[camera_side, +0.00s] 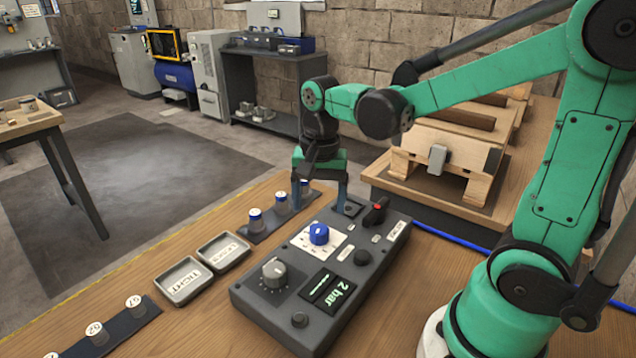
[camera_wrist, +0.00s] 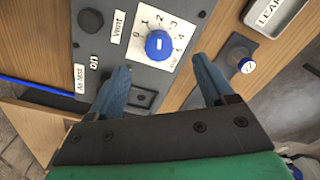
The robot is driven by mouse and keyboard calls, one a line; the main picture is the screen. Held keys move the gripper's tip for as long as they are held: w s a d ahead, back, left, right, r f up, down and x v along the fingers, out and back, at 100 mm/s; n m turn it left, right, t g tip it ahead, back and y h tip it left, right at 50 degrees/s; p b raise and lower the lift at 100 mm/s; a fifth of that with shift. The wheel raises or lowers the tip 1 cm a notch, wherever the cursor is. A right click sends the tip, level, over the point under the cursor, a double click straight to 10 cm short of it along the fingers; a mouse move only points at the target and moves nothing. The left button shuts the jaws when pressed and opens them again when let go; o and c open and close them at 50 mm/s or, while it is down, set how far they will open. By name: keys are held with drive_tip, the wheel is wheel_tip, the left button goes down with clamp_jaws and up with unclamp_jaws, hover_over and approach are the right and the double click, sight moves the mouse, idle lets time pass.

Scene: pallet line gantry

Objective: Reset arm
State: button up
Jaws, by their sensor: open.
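My gripper (camera_side: 320,203) is open and points down at the far left corner of the dark control box (camera_side: 255,305). Nothing is held between its fingers. In the wrist view my gripper (camera_wrist: 161,66) has its fingers on either side of a small dark square fitting (camera_wrist: 143,97) on the box. The blue knob (camera_side: 319,233) sits on a white dial, also seen in the wrist view (camera_wrist: 158,44). The fingertips look apart from the knob. The fingers partly hide the box's far corner and a blue-topped piece behind them. I cannot tell the exact fingertip height.
Two shallow trays, labelled TIGHT (camera_side: 184,301) and LEAKS (camera_side: 235,262), lie left of the box. Blue-topped pieces (camera_side: 256,220) stand in a dark strip; white-topped ones (camera_side: 134,304) stand in another at front left. A wooden rig (camera_side: 440,150) stands behind right.

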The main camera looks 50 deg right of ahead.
drive_tip(key=a+r+n+t, duration=0.1)
drive_tip(key=n+t, duration=0.1)
drive_tip(key=n, duration=0.2)
drive_tip(key=s+a+r+n+t, duration=0.1)
drive_tip(key=a+n+t, duration=0.1)
drive_tip(key=n, duration=0.2)
drive_tip(key=s+a+r+n+t, duration=0.1)
drive_tip(key=n+t, duration=0.2)
drive_tip(key=shift+s+a+n, duration=0.15)
drive_tip(key=shift+s+n, duration=0.05)
drive_tip(key=shift+n, duration=0.2)
